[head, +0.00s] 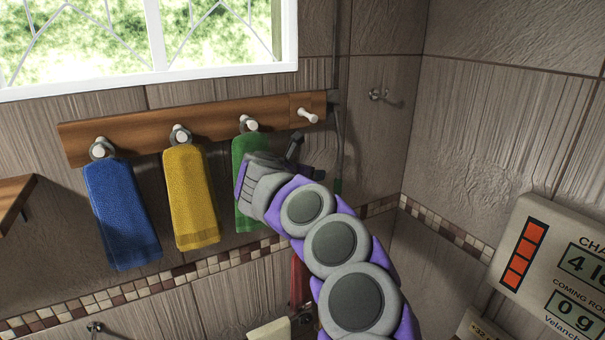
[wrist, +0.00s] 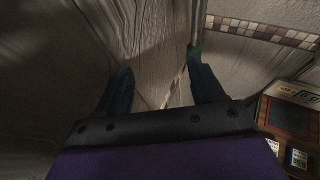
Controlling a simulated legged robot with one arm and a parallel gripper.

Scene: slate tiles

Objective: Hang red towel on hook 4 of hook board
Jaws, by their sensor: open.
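The wooden hook board (head: 215,120) runs along the wall under the window. A blue towel (head: 122,215), a yellow towel (head: 190,195) and a green towel (head: 243,180) hang from its three left pegs. The rightmost peg (head: 308,115) is bare. A narrow red piece (head: 299,278), perhaps the red towel, shows low beside my arm and is mostly hidden by it. My gripper (head: 297,158) is below the bare peg and in front of the green towel's right side. In the wrist view my gripper (wrist: 162,85) has its fingers apart with nothing between them.
A thin vertical pipe (head: 339,120) runs down the wall just right of the board. A small metal hook (head: 377,95) is farther right. A display panel (head: 560,265) stands at the lower right. A wooden shelf edge (head: 14,200) juts in at left.

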